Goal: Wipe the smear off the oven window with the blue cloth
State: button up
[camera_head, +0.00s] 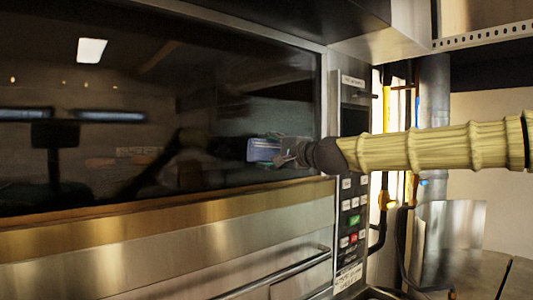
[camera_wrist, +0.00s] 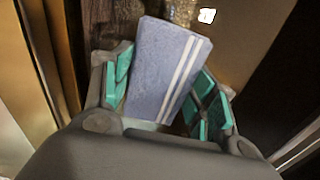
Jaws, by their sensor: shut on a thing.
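The oven window (camera_head: 130,90) is a dark, reflective pane filling the left of the head view. My gripper (camera_head: 287,155) is at the right part of the window, reaching in from the right. It is shut on the blue cloth (camera_head: 263,150), a folded pad at the glass; I cannot tell whether it touches. In the wrist view the cloth (camera_wrist: 165,65) is pale blue with white stripes, tilted between the green-padded fingers (camera_wrist: 165,95). No smear can be told apart from the reflections; part of the glass is hidden behind the cloth and gripper.
The oven's control panel (camera_head: 354,215), with coloured buttons, stands right of the window under my arm. A metal handle bar (camera_head: 275,275) runs below the window. A steel hood edge (camera_head: 385,40) overhangs at upper right. Pipes (camera_head: 433,95) stand behind my arm.

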aim_at(277, 151)
jog(key=shift+w+d, duration=0.5)
jog(key=shift+d, duration=0.2)
jog(key=shift+w+d, duration=0.5)
jog(key=shift+d, duration=0.15)
jog(key=shift+b, duration=0.35)
jog(key=shift+s+a, duration=0.1)
jog(key=shift+s+a+b, duration=0.3)
jog(key=shift+s+a, duration=0.75)
jog(key=shift+a, duration=0.4)
jog(key=shift+s+a+b, duration=0.35)
jog(key=shift+s+a, duration=0.7)
jog(key=shift+a, duration=0.4)
jog(key=shift+s+a+b, duration=0.3)
jog(key=shift+s+a, duration=0.75)
jog(key=shift+a, duration=0.4)
jog(key=shift+b+v, duration=0.55)
jog(key=shift+v, duration=2.45)
jog(key=v, duration=0.3)
